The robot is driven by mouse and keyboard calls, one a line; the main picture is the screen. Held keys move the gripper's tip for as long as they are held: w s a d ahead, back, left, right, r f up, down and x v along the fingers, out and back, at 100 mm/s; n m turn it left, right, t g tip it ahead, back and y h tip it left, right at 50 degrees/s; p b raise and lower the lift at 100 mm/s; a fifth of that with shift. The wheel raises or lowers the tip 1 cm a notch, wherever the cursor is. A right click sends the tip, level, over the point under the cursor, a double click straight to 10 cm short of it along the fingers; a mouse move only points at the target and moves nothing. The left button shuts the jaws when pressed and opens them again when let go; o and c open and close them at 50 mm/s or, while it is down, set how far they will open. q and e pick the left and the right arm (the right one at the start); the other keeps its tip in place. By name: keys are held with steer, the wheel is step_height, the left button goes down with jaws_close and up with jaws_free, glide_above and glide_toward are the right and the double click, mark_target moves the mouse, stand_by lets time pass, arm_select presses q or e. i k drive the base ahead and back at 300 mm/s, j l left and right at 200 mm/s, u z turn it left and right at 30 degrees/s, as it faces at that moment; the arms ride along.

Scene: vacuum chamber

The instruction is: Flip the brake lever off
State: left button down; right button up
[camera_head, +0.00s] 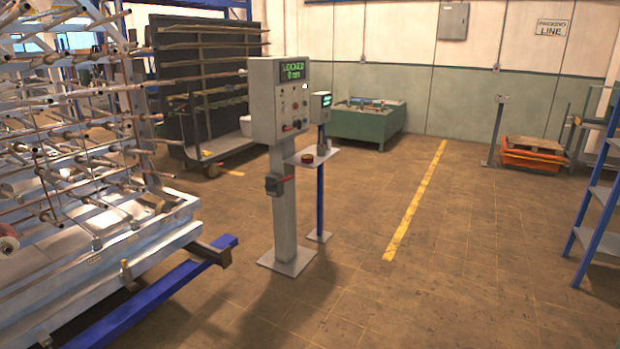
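A grey control box (278,100) stands on a grey post (284,220) in the middle of the head view. Its green display (293,72) reads "LOCKED" with a second line that looks like "0 cm". Small knobs and a red handle (289,127) sit on its front. Lower on the post is a dark switch box (273,186) with a red lever (287,179) pointing right. No label shows which of these is the brake lever, and its setting is unclear. Neither of my grippers is in view.
A large rack of rods (75,150) on a blue-railed base (150,305) fills the left side. A blue stand (320,190) with a small shelf (311,156) is right beside the post. Open floor (470,260) with a yellow line (415,205) lies to the right, bounded by blue shelving (599,205).

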mark_target(269, 185)
steer(key=i, duration=1.1)
steer(key=i+z, duration=0.15)
steer(key=i, duration=1)
steer(key=i+j+z, duration=0.2)
steer(key=i, duration=0.2)
steer(key=i+j+z, duration=0.1)
steer(key=i+z, duration=0.15)
steer(key=i, duration=0.15)
steer(key=i+j+z, duration=0.2)
steer(key=i+j, duration=0.05)
steer(key=i, duration=0.1)
